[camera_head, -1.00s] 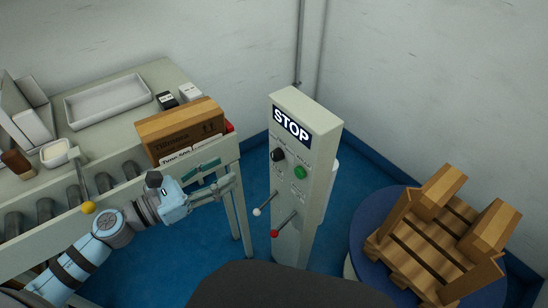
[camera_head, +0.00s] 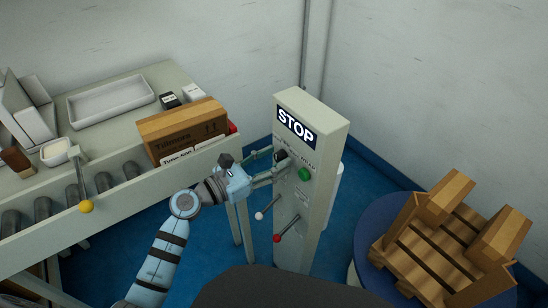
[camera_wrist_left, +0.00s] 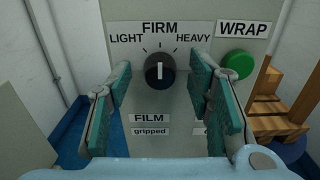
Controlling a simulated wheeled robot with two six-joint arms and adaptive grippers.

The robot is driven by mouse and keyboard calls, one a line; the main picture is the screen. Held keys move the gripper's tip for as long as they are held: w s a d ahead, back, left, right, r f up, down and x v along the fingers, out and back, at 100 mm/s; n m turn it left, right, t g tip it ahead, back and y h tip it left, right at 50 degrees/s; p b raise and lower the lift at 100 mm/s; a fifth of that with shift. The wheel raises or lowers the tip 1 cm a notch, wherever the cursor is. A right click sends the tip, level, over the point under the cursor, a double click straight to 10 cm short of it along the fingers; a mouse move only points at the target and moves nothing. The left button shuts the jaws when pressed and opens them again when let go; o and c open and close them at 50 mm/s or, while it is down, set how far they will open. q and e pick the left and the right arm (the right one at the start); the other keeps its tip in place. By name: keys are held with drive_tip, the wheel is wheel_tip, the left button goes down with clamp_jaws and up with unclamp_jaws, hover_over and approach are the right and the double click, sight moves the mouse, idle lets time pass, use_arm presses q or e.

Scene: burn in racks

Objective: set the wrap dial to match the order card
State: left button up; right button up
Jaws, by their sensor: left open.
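The black wrap dial (camera_wrist_left: 160,71) is on the grey control panel, and its white pointer mark stands upright, toward FIRM, between LIGHT and HEAVY. My left gripper (camera_head: 274,166) is open in front of the panel. In the left wrist view its teal pads stand on either side of the dial, apart from it. In the head view the gripper partly hides the dial (camera_head: 281,156). A white label reading roughly "Type 500" (camera_head: 178,159) shows on the brown box's front; I cannot tell whether it is the order card. My right gripper is not in view.
The panel (camera_head: 322,125) carries a STOP sign, a green WRAP button (camera_wrist_left: 238,65), a white-knobbed lever (camera_head: 260,216) and a red-knobbed lever (camera_head: 277,238). A brown box (camera_head: 182,130) stands on the bench at left. A wooden pallet (camera_head: 430,255) is on the round turntable (camera_head: 372,222) at right.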

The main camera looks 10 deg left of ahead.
use_arm(q)
drive_tip(key=shift+w+d, duration=0.25)
clamp_jaws()
